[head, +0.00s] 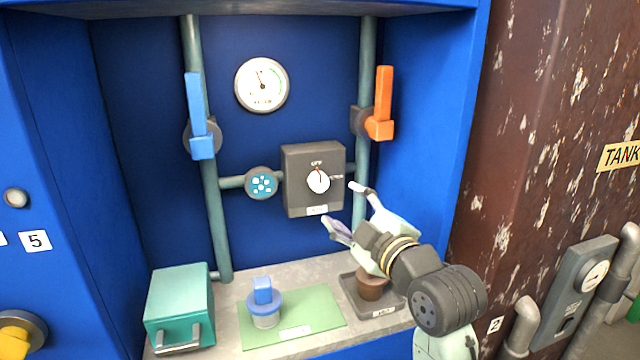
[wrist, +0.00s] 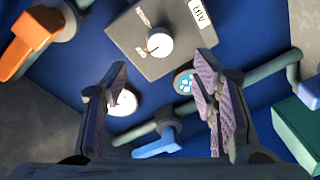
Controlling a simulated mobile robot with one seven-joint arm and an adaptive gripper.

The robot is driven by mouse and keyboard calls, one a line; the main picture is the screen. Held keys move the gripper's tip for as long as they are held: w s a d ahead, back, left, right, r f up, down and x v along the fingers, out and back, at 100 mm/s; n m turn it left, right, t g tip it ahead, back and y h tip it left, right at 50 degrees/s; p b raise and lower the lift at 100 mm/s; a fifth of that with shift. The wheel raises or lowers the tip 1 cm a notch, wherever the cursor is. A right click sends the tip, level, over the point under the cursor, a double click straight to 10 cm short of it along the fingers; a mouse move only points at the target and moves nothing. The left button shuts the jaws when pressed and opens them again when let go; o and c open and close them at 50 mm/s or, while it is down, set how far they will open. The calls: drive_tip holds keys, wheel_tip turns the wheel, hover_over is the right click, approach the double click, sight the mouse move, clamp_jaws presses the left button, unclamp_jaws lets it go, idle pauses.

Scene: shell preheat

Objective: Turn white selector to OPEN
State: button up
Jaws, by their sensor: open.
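The white selector (head: 318,181) is a round knob on a grey box (head: 299,197) on the blue back wall. Its red mark points up toward the OFF label; another label to its right is too small to read surely. In the wrist view the selector (wrist: 159,41) shows beyond the fingertips, between their lines, with the box (wrist: 181,60) around it. My gripper (head: 342,205) is open and empty, in front of and slightly below right of the selector, apart from it. Both padded fingers of my gripper (wrist: 161,80) show in the wrist view.
A blue lever (head: 198,115) and an orange lever (head: 383,105) sit on pipes either side. A gauge (head: 261,85) is above. Below, the shelf holds a teal box (head: 179,305), a blue-topped part (head: 264,302) on a green mat (head: 318,306), and a brown cup (head: 372,287).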

sight(321, 184)
drive_tip(key=p+x, duration=0.2)
drive_tip(key=x, duration=0.8)
drive_tip(key=shift+a+p, duration=0.1)
drive_tip(key=shift+p, duration=0.2)
drive_tip(key=shift+c, duration=0.2)
drive_tip(key=c, duration=1.1)
